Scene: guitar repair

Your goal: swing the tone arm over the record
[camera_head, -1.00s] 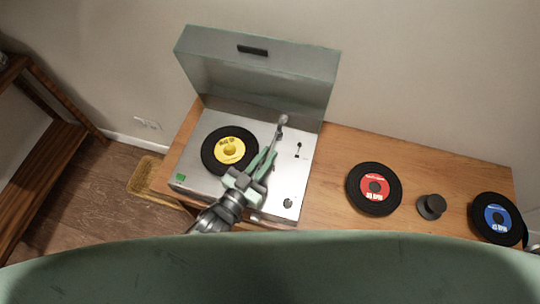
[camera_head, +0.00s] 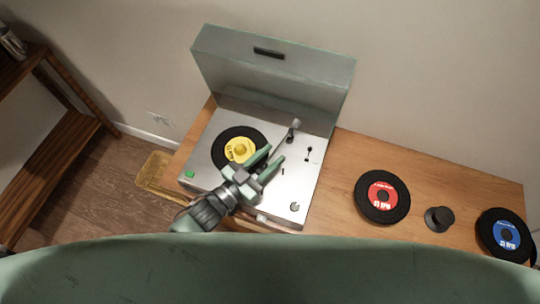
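The turntable (camera_head: 221,183) stands on the wooden cabinet with its lid raised. A black record with a yellow label (camera_head: 240,150) lies on its platter. The tone arm (camera_head: 285,137) slants from its pivot at the back right down and left, towards the record's right edge. Its front end is partly hidden by my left gripper (camera_head: 275,153). That gripper is over the deck just right of the record, its two green fingers spread apart, with the tone arm's front part at the gap between them. I cannot tell whether a finger touches it. My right gripper is not in view.
On the cabinet (camera_head: 335,205) to the right lie a red-label record (camera_head: 383,196), a small black knob-like piece (camera_head: 439,218) and a blue-label record (camera_head: 505,235). The raised lid (camera_head: 272,70) stands behind the deck. A wooden shelf (camera_head: 60,140) is at far left.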

